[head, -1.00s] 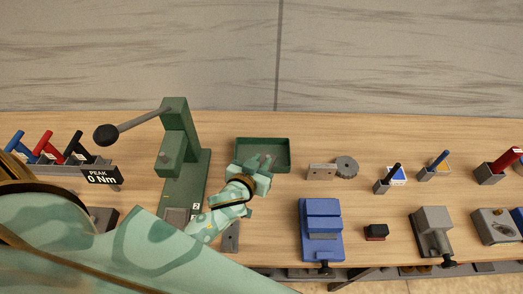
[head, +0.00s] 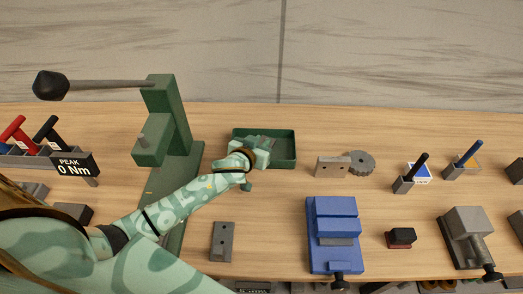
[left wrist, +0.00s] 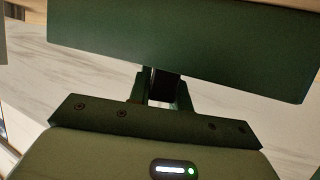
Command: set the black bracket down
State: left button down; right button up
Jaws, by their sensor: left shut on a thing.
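My left gripper (head: 266,146) is over the green tray (head: 291,152), reaching in from the tray's front left. In the left wrist view its two fingers (left wrist: 162,92) are shut on a small black piece, which I take to be the black bracket (left wrist: 165,84). Only a small part of the bracket shows between the fingers. In the head view the hand hides it. A dark green wall (left wrist: 190,45), likely of the tray, spans the wrist view beyond the fingers. I cannot tell whether the bracket touches the tray. My right gripper is not in view.
A green press (head: 165,125) with a long lever stands left of the tray. A grey block (head: 331,167) and a gear (head: 361,163) sit to the right. A blue vise (head: 333,235) and a grey plate (head: 222,241) are nearer the front edge.

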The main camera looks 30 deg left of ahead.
pick_arm(q)
jog(key=shift+f, duration=0.65)
jog(key=shift+r, duration=0.25)
jog(key=shift+f, duration=0.15)
jog(key=c, duration=1.3)
grip_release()
jog(key=shift+c, duration=0.2)
jog(key=shift+o, duration=0.3)
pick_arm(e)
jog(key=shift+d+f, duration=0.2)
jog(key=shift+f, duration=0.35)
